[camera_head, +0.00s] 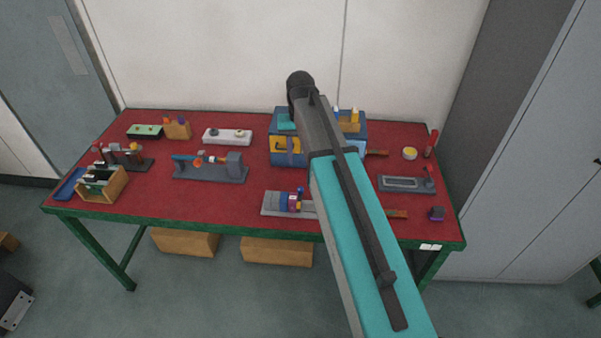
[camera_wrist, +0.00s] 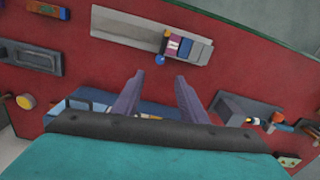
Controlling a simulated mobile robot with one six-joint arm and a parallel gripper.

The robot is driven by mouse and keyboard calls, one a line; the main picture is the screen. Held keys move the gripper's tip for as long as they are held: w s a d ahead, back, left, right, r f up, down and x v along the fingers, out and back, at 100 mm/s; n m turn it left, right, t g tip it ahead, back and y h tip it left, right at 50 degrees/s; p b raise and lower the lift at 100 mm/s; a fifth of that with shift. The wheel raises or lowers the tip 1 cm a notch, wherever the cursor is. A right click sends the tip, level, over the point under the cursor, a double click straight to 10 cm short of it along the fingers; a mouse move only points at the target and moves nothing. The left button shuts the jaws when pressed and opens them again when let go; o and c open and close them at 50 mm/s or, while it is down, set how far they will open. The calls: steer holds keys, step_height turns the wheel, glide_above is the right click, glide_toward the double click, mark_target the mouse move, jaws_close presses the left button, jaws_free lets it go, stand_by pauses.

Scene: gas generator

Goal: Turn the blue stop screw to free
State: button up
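In the wrist view, a small round blue knob (camera_wrist: 159,60), which looks like the blue stop screw, sits at the end of a row of coloured blocks on a pale grey plate (camera_wrist: 122,27). The gripper is mostly hidden in the head view.
A blue box (camera_head: 359,125) stands at the back of the red table (camera_head: 240,205), partly behind my arm. A grey fixture (camera_head: 210,174) stands left of centre. A slotted grey block (camera_head: 403,185) lies at right.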

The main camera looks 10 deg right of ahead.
mark_target(300, 189)
steer(key=m+b, duration=0.4)
steer(key=m, duration=0.2)
steer(key=m+b, duration=0.5)
steer(key=m, duration=0.1)
steer(key=shift+s+a+r+m, duration=0.1)
steer(key=shift+s+r+m, duration=0.1)
steer(key=shift+m, duration=0.2)
steer(key=shift+w+f+b, duration=0.1)
steer(key=shift+w+b, duration=0.05)
steer(key=shift+b, duration=1.05)
steer(key=shift+f+b, duration=0.1)
steer(key=shift+b, duration=0.2)
steer(key=shift+f, duration=0.1)
steer(key=shift+f+p, duration=1.25)
steer(key=shift+f, duration=5.55)
jaws_close()
